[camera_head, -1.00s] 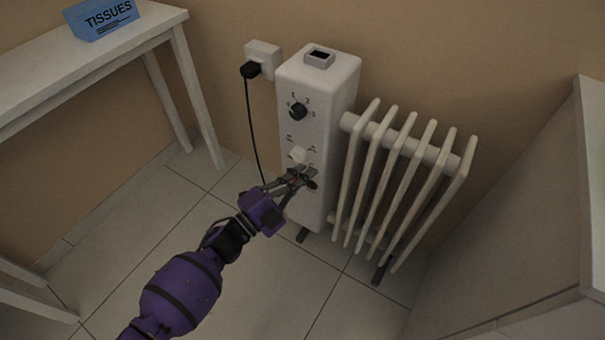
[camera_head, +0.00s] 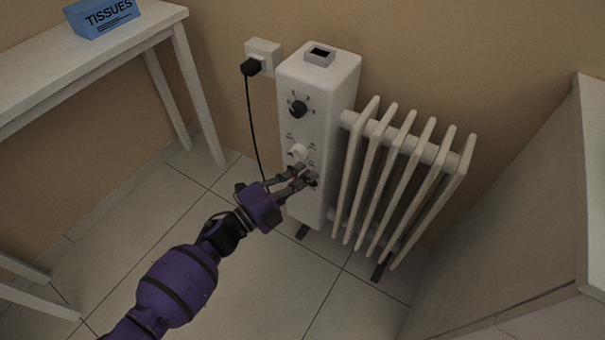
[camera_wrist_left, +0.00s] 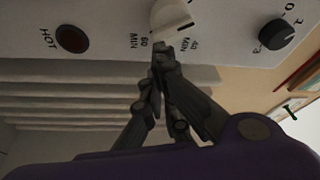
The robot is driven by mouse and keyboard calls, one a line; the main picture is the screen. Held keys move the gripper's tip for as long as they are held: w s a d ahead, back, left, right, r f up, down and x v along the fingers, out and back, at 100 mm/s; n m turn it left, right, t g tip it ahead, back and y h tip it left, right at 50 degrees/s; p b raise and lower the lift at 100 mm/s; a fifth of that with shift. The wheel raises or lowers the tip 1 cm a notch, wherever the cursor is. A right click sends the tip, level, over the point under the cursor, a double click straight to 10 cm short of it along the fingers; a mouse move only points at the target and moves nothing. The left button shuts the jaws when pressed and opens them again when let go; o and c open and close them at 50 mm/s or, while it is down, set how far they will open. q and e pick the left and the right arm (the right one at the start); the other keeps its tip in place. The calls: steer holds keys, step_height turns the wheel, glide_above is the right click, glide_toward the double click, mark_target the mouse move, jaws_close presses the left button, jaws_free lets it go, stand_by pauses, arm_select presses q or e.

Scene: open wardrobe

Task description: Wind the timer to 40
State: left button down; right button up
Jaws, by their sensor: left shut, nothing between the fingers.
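The timer is a white knob (camera_head: 298,152) on the front of the white heater (camera_head: 310,215), below a black dial. In the left wrist view the timer knob (camera_wrist_left: 172,16) is at the top middle, partly cut off by the frame, between two minute labels. The left label reads 60 MIN; the right one is slanted and looks like 40 MIN. A dark line shows on the knob's lower right side. My left gripper (camera_head: 306,177) is shut and empty, its fingertips just below the knob. Whether they touch the knob I cannot tell. My right gripper is out of view.
A black dial (camera_head: 298,109) sits above the timer. A red HOT light (camera_wrist_left: 72,38) is on the panel. White radiator fins (camera_head: 405,185) stand to the right. A black cord (camera_head: 251,125) hangs from the wall socket. A white table (camera_head: 60,70) with a tissue box (camera_head: 100,17) is left.

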arm_select(q)
steer(key=shift+w+a+f+m+g+y, duration=0.1)
steer(key=shift+f+m+g+y, duration=0.15)
steer(key=shift+m, duration=0.55)
steer(key=shift+w+a+f+m+g+y, duration=0.15)
steer(key=shift+f+m, duration=0.15)
steer(key=shift+m, duration=0.5)
steer(key=shift+w+a+f+m+g+y+p, duration=0.1)
steer(key=shift+a+f+m+g+y+p, duration=0.15)
steer(key=shift+m, duration=0.4)
steer(key=shift+f+m+g+y+p, duration=0.1)
steer(key=shift+f+m+y+p, duration=0.15)
steer(key=shift+m, duration=0.4)
steer(key=shift+w+a+f+m+p, duration=0.2)
steer(key=shift+m+p, duration=0.1)
steer(key=shift+m, duration=0.5)
steer(key=shift+a+f+m+y, duration=0.1)
steer(key=shift+m+y, duration=0.3)
steer(key=shift+m, duration=0.1)
steer(key=shift+w+a+f+m+y+p, duration=0.1)
steer(key=shift+w+a+m+y+p, duration=0.15)
steer(key=shift+m, duration=0.35)
steer(key=shift+w+a+f+m+y+p, duration=0.1)
steer(key=shift+w+a+m+y+p, duration=0.1)
steer(key=shift+m+y+p, duration=0.3)
steer(key=shift+w+a+f+m+y+p, duration=0.15)
steer(key=shift+a+m, duration=0.1)
steer(key=shift+m, duration=0.45)
stand_by(0.4)
